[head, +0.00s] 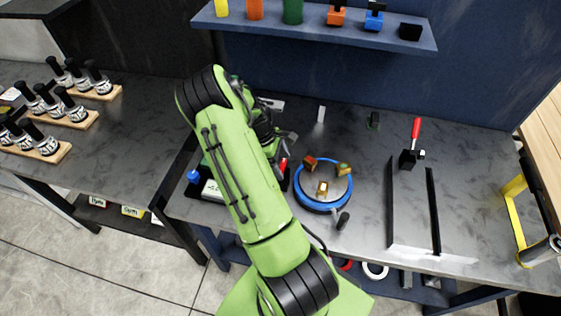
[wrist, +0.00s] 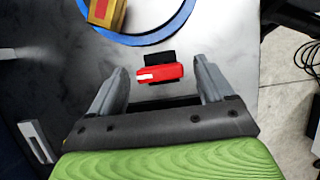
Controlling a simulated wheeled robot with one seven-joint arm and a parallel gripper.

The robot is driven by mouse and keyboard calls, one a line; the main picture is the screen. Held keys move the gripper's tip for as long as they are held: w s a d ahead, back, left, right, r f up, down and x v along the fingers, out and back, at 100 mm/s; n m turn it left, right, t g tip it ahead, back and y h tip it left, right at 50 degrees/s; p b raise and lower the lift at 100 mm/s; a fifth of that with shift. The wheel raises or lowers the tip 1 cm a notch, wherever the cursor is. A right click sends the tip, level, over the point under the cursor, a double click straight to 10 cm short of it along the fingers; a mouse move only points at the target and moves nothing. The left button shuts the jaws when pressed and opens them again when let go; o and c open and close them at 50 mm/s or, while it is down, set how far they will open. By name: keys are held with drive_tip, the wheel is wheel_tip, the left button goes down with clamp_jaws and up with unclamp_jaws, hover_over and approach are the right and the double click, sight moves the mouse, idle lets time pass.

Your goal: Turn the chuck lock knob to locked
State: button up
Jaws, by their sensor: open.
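The chuck (head: 334,205) is a round plate with a blue rim and several small jaw blocks on top. Part of its blue rim (wrist: 172,27) and one jaw block (wrist: 106,14) show at the top of the wrist view. The lock knob (wrist: 160,73) is a red bar with a white mark at its left end, lying nearly level across a black base. In the head view a red piece (head: 283,163), seemingly this knob, shows beside my arm, partly hidden. My gripper (wrist: 160,66) is open, with one finger on each side of the knob and gaps between.
A black handle (head: 342,220) sticks out in front of the chuck. A red-handled clamp (head: 415,133) and dark rails (head: 389,205) stand to the right on the bench. A shelf (head: 310,31) with coloured parts hangs behind. Toolholders on wooden blocks (head: 48,147) stand at left.

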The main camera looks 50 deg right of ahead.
drive_tip(key=shift+f, duration=0.2)
drive_tip(key=c, duration=1)
drive_tip(key=shift+c, duration=0.2)
